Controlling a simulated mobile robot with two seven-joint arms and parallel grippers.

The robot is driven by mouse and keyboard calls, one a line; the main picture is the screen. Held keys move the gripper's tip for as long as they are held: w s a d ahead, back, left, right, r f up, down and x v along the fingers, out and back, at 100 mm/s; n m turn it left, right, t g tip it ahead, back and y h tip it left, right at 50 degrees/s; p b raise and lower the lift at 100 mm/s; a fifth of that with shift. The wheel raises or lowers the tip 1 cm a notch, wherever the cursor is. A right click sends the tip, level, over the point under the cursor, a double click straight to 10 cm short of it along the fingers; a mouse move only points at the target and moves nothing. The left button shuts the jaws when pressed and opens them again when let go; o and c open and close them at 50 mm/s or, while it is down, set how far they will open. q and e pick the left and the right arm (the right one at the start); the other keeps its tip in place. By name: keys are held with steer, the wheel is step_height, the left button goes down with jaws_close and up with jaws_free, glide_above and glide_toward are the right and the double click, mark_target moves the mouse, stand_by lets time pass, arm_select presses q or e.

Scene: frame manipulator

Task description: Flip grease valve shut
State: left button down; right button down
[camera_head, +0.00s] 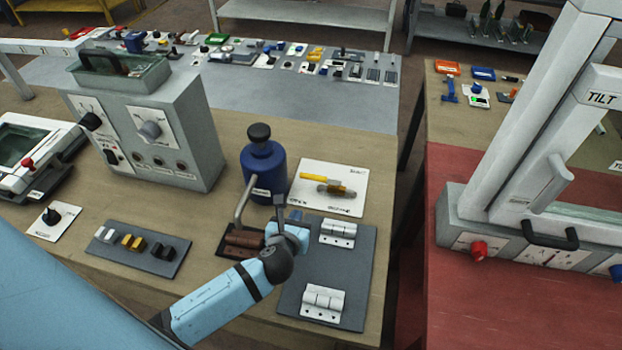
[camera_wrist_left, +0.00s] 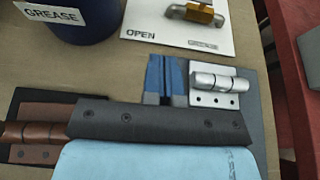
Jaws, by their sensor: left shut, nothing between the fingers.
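The grease valve is a brass fitting (camera_head: 338,190) on a white plate (camera_head: 345,172) beside the blue grease pot (camera_head: 264,170). Its yellow handle (camera_head: 312,177) extends to the left along the plate. In the left wrist view the brass body (camera_wrist_left: 193,13) is cut by the top edge, and "OPEN" is printed on the plate (camera_wrist_left: 150,33); the handle is out of view there. My left gripper (camera_head: 295,216) is shut and empty, in front of the plate and apart from the valve. Its blue fingers (camera_wrist_left: 166,75) also show in the wrist view. My right gripper is not in view.
A grey board with two silver hinges (camera_head: 338,233) lies under and right of my left gripper. A brown hinge (camera_head: 243,241) is left of it, beside the pot's bent metal lever (camera_head: 243,203). A grey control box (camera_head: 190,130) stands left; the table's right edge is near.

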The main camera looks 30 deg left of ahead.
arm_select(q)
steer(key=shift+s+r, duration=0.1)
steer(key=shift+s, duration=0.05)
glide_toward(319, 178)
steer(key=a+f, duration=0.1)
steer(key=w+f, duration=0.1)
steer(key=f, duration=0.1)
steer(key=a+f, duration=0.1)
steer(key=shift+w+a+f+p, duration=0.3)
steer(key=shift+w+a, duration=0.05)
steer(key=w, duration=0.2)
steer(key=shift+w+a+r+p, duration=0.25)
steer(key=shift+a+r+p, duration=0.05)
steer(key=shift+a+p, duration=0.05)
steer(key=shift+w+a+r, duration=0.1)
steer(key=shift+w+a, duration=0.05)
steer(key=shift+w, duration=0.5)
